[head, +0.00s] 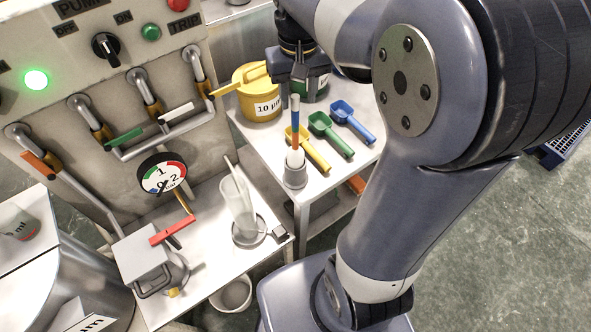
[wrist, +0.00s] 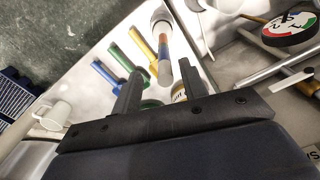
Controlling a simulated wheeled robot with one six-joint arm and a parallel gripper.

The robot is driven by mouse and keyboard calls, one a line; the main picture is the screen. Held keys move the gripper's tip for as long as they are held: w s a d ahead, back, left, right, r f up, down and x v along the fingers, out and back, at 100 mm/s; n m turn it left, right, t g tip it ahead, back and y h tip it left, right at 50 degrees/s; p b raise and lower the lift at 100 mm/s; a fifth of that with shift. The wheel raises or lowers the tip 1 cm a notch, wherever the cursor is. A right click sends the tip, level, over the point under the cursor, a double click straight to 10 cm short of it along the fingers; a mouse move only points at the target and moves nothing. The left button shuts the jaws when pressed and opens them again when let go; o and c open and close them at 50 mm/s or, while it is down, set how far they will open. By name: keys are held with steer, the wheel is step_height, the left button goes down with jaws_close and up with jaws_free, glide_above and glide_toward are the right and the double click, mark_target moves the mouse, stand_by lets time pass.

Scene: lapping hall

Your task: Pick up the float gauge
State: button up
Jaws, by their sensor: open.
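The float gauge (head: 295,128) is a slim upright stick with a grey tip, a blue band, an orange-red band and a white lower part. It stands in a small grey cup (head: 295,173) on the small white table. In the wrist view the float gauge (wrist: 164,56) shows end-on between the two fingers. My gripper (head: 299,84) is open and empty, just above and behind the gauge's tip in the head view. In the wrist view my gripper (wrist: 160,72) has its fingers on either side of the gauge; I cannot tell whether the tip is between them in depth.
Yellow (head: 314,150), green (head: 331,134) and blue (head: 352,121) scoops lie right of the gauge. A yellow tub (head: 257,95) stands left and a green-banded tub (head: 318,88) behind my gripper. The pump panel (head: 60,95) with valve handles and a dial (head: 163,174) is at left.

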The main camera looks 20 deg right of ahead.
steer(key=shift+a+f+p, duration=0.15)
steer(key=shift+f+p, duration=0.1)
steer(key=shift+f, duration=1.2)
steer(key=shift+a+f+p, duration=0.1)
steer(key=shift+f+p, duration=0.1)
steer(key=shift+f, duration=1.25)
jaws_close()
